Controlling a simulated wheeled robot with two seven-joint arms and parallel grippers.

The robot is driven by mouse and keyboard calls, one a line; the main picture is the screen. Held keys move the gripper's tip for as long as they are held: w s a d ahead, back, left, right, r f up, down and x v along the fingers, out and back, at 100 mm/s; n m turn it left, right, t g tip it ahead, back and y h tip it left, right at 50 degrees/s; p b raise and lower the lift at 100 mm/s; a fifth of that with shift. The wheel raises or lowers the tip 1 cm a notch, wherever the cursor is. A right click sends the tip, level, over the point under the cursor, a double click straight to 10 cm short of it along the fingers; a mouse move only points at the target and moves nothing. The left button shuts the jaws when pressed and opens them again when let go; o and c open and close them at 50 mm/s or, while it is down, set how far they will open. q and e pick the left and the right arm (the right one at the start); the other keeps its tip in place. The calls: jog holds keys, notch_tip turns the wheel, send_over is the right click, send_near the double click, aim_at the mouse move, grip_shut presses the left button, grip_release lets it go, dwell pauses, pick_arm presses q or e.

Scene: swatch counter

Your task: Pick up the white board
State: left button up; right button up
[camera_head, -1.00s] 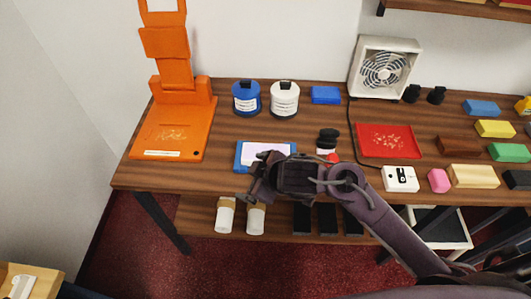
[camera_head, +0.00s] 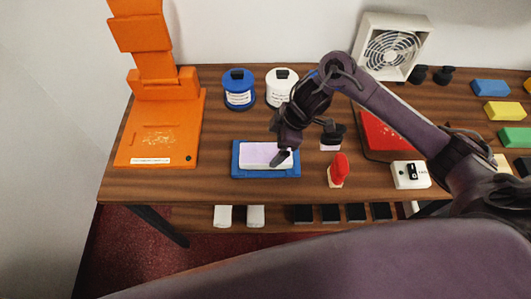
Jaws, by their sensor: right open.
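The white board (camera_head: 257,154) is a pale, slightly lilac block lying on a blue tray (camera_head: 239,173) near the front edge of the counter. My right gripper (camera_head: 285,157) points down at the board's right end, with its fingers open. One dark finger overlaps the board's right part in the picture. I cannot tell whether it touches the board. My left gripper is not in view.
A red-topped stamp (camera_head: 339,169) and a black-topped one (camera_head: 333,138) stand right of the tray. An orange stand (camera_head: 158,130) is at left. Blue (camera_head: 239,88) and white (camera_head: 280,87) jars stand behind. A white switch box (camera_head: 411,175) sits right.

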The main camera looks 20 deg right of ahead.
aim_at(266, 153)
jog(key=p+x, duration=0.1)
jog(key=x, duration=0.2)
jog(key=shift+s+a+r, duration=0.1)
jog(key=shift+s, duration=0.05)
jog(key=shift+x, duration=1.05)
jog(key=c, duration=1.2)
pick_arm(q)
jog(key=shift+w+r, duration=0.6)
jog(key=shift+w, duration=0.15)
pick_arm(e)
jog(key=shift+o, duration=0.2)
